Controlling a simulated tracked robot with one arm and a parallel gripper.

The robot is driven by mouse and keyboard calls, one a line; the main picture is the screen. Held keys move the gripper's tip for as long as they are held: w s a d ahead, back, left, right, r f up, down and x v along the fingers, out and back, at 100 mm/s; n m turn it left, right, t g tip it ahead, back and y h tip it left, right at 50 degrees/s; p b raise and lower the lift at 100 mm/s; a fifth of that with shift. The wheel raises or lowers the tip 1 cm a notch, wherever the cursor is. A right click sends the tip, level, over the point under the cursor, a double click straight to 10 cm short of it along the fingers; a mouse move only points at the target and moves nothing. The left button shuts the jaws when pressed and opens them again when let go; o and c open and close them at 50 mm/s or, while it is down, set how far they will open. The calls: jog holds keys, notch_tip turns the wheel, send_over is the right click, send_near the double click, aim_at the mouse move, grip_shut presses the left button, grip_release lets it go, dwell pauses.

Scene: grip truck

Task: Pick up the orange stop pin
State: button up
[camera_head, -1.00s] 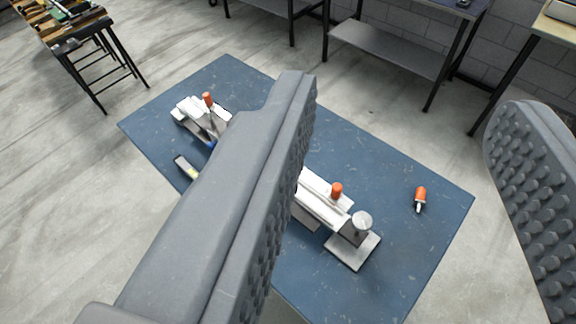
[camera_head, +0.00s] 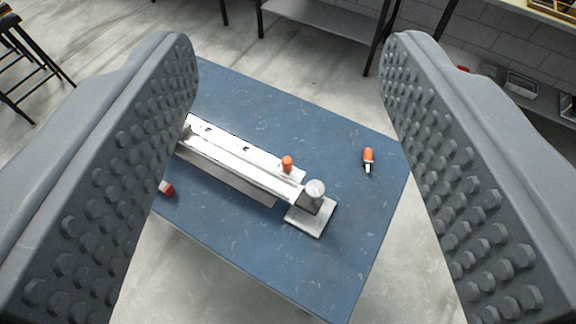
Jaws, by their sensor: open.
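My gripper (camera_head: 293,45) is open, with one grey studded finger on each side of the picture and nothing between them but the view of the table. A loose orange pin (camera_head: 368,155) with a pale tip lies on the blue table at the right, near the right finger in the picture. A second orange-topped pin (camera_head: 287,162) stands upright at the right part of a white rail fixture (camera_head: 235,155). I cannot tell by name which of the two is the stop pin. Both are well beyond the fingertips. The left finger hides the fixture's left end.
The blue table (camera_head: 290,105) has free room behind the fixture and around the loose pin. A round metal knob (camera_head: 316,188) stands at the fixture's right end, above a flat plate (camera_head: 312,222). A small red thing (camera_head: 166,188) lies at the left. Shelves stand behind.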

jog(key=n+g+p, duration=1.5)
jog(key=n+p, duration=0.2)
jog(key=p, duration=0.5)
send_over(287, 160)
notch_tip(287, 160, down, 44)
notch_tip(287, 160, down, 10)
jog(key=b, duration=1)
jog(key=shift+w, duration=0.1)
jog(key=shift+f, duration=1.75)
